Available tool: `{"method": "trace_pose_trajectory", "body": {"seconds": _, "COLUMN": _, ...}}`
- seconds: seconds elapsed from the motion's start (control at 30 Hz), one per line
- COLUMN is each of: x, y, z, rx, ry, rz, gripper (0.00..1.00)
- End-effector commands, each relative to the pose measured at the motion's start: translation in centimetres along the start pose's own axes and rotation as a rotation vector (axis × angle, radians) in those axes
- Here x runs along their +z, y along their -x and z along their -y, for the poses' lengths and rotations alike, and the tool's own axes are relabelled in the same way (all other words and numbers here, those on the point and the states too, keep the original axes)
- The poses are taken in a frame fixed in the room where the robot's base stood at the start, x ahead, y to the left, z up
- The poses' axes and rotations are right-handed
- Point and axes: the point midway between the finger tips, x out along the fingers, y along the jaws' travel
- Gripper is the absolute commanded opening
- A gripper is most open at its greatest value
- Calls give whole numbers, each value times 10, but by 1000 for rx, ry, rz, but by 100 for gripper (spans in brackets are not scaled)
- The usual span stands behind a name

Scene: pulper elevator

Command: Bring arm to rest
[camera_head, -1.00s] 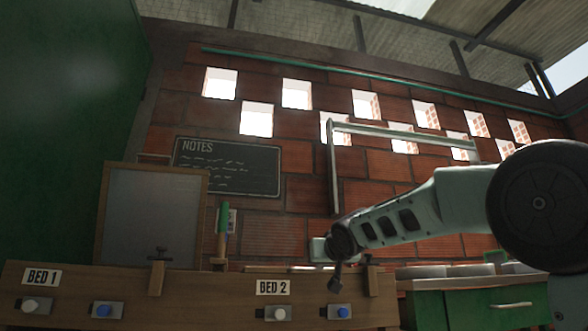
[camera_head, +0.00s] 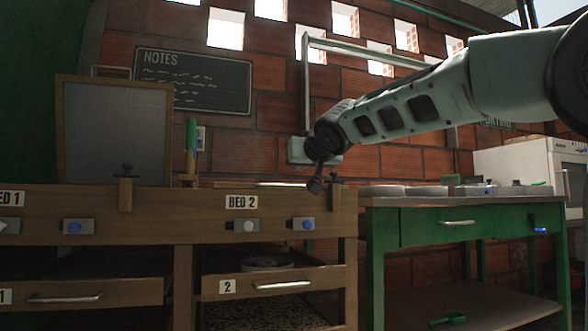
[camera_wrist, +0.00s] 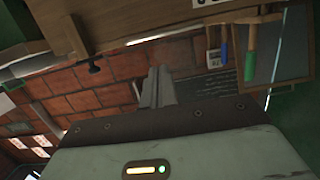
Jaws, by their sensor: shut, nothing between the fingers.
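My arm reaches in from the right in the head view, in front of the brick wall. My gripper (camera_head: 316,184) is at its end, pointing down above the right end of the wooden bench marked BED 2 (camera_head: 180,214). In the wrist view my gripper (camera_wrist: 158,75) shows its two fingers together in the middle, with nothing between them. No object is held. I cannot tell from the head view how far the gripper is from the bench.
A green table (camera_head: 470,238) with round trays on top stands to the right of the bench. A NOTES blackboard (camera_head: 192,82) hangs on the wall. A framed grey board (camera_head: 115,130) and a green-handled tool (camera_head: 191,150) stand behind the bench. A white appliance (camera_head: 520,170) is at far right.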

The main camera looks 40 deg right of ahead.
Motion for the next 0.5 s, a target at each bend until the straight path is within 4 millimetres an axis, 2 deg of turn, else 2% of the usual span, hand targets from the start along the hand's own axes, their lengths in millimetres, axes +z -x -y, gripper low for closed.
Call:
{"method": "trace_pose_trajectory", "body": {"seconds": 0.13, "x": 3, "y": 10, "z": 0, "rx": 0, "ry": 0, "rz": -1, "gripper": 0}}
{"method": "trace_pose_trajectory", "body": {"seconds": 0.37, "x": 4, "y": 12, "z": 2, "rx": -2, "ry": 1, "rz": 2, "gripper": 0}}
{"method": "trace_pose_trajectory", "body": {"seconds": 0.47, "x": 14, "y": 12, "z": 18, "rx": -30, "ry": 12, "rz": 46, "gripper": 0}}
{"method": "trace_pose_trajectory", "body": {"seconds": 0.5, "x": 22, "y": 12, "z": 30, "rx": -48, "ry": 22, "rz": 81, "gripper": 0}}
